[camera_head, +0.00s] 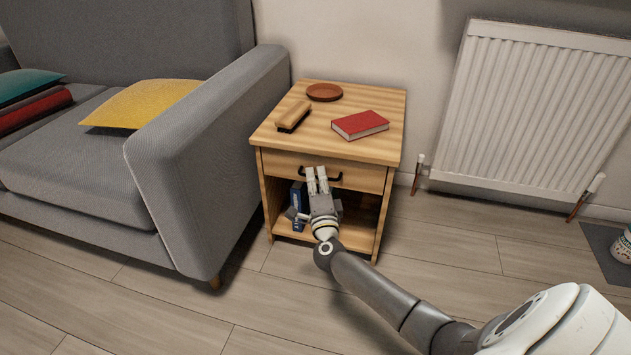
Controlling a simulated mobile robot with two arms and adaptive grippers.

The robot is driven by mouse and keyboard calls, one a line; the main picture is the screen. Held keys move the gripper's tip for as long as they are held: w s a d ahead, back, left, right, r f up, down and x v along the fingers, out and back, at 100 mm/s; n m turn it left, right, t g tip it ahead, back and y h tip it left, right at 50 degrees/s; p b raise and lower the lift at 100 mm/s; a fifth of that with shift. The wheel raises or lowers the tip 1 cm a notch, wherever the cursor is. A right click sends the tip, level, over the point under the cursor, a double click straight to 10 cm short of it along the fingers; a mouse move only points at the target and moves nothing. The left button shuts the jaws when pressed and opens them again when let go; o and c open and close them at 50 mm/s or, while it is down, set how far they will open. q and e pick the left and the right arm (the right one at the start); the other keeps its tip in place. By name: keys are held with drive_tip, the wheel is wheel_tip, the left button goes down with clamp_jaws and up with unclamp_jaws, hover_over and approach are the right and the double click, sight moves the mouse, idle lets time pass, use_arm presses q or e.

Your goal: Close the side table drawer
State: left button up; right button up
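The wooden side table (332,138) stands beside the sofa's arm. Its drawer (357,176) sits below the top and looks flush or nearly flush with the table's front. A dark handle (303,172) is on the drawer front and is partly covered by my fingers. My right gripper (317,174) is in front of the drawer, its two light fingertips at the handle with a narrow gap between them. I cannot tell whether the fingers touch the drawer front or grip the handle. My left gripper is not in view.
A brush (294,116), a red book (360,125) and a round brown dish (324,92) rest on the table top. A blue object (297,203) stands on the open lower shelf. The grey sofa (190,160) is on the left, a radiator (531,110) on the right.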

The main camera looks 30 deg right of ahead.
drive_tip(key=shift+o, duration=0.7)
drive_tip(key=shift+s+a+f, duration=0.1)
drive_tip(key=v, duration=1.1)
drive_tip(key=shift+s+a, duration=0.15)
drive_tip(key=shift+s, duration=0.2)
